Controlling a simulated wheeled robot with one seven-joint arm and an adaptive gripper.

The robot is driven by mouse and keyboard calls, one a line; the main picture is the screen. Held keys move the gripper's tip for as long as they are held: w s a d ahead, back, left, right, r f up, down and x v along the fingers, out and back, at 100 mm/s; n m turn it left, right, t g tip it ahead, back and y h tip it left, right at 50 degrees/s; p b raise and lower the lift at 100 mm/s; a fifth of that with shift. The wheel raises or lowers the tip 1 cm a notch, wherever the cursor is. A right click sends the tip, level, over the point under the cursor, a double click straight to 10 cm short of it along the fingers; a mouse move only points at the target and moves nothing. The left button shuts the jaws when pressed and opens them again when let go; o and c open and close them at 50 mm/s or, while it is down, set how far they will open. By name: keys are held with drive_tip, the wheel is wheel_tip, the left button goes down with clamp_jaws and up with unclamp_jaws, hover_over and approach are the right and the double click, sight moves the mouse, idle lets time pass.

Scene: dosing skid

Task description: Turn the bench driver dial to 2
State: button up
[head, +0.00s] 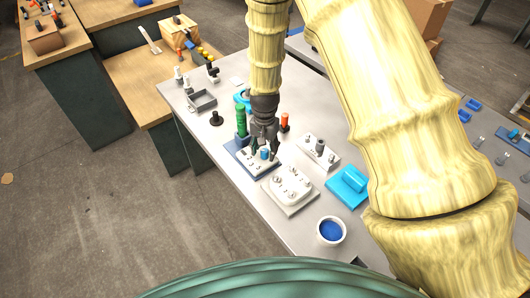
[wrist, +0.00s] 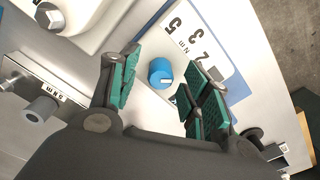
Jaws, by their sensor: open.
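The dial (wrist: 160,72) is a small blue round knob with a white mark on its right side, on a pale panel in the wrist view. A white label (wrist: 188,42) beside it reads 5, 3, 2 and N m. My gripper (wrist: 160,92) is open, with one green-padded finger on each side of the dial, apart from it. In the head view my gripper (head: 263,149) points down over the panel, and the blue dial (head: 265,154) shows between its fingers. Which number the mark points at, I cannot tell.
A green-handled tool (head: 241,121) stands close left of my gripper, and an orange-topped one (head: 284,121) stands to its right. A white fixture with several studs (head: 291,187), a small grey-knobbed block (head: 318,150), a cyan block (head: 348,185) and a blue-filled cup (head: 331,231) are nearby.

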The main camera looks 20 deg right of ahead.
sight(265, 152)
wheel_tip(265, 152, up, 10)
idle(0.5)
drive_tip(key=shift+s+r, duration=0.1)
